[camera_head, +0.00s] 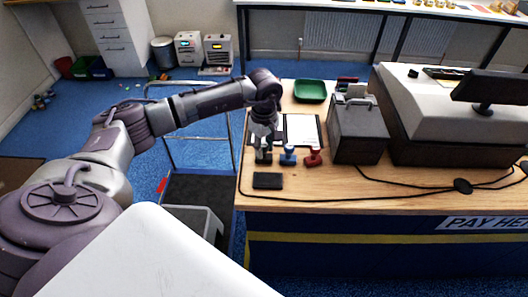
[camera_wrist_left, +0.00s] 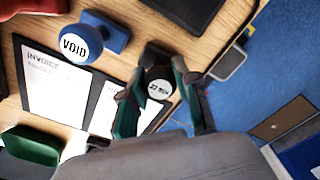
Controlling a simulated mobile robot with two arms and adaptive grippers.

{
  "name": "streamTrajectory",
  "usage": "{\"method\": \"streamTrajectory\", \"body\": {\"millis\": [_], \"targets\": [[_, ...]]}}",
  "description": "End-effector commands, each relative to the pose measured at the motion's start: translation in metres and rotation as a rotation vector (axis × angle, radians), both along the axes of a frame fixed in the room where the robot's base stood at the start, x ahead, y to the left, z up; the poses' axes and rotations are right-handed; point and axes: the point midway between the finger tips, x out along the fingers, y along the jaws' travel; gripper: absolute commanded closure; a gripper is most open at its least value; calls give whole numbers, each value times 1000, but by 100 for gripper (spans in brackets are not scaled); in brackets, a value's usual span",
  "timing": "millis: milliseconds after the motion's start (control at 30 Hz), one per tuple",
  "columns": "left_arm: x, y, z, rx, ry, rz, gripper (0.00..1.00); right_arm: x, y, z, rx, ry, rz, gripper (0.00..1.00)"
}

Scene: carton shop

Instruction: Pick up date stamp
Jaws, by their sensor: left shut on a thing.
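The date stamp (camera_wrist_left: 159,88) is dark, with a round white top reading "22 MAY" in the left wrist view. My left gripper (camera_wrist_left: 163,72) has its green-padded fingers on both sides of it and is shut on it. In the head view the stamp (camera_head: 263,157) is at the left end of a row of stamps, under my left gripper (camera_head: 263,143), which partly hides it. I cannot tell whether its base touches the counter. My right gripper is in neither view.
A blue VOID stamp (camera_wrist_left: 78,42) stands close beside the date stamp, with a red stamp (camera_head: 312,157) to its right. A black pad (camera_head: 267,181) lies in front. Behind are invoice sheets (camera_head: 301,129) and a green tray (camera_head: 310,91). A grey box (camera_head: 358,133) stands right.

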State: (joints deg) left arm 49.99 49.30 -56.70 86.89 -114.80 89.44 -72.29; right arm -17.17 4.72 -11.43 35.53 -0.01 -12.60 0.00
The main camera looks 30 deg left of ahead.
Motion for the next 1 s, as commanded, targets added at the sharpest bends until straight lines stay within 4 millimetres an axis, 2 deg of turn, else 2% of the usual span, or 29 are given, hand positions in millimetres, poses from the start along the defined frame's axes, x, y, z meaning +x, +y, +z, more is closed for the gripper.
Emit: {"method": "streamTrajectory", "body": {"millis": [267,433,800,1000], "targets": [[1,0,12,-1,-4,0,100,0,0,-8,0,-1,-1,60],[2,0,38,0,-8,-1,100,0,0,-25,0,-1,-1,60],[21,79,87,0,-5,6,100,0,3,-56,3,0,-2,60],[28,105,104,1,-2,2,100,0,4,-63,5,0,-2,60]]}}
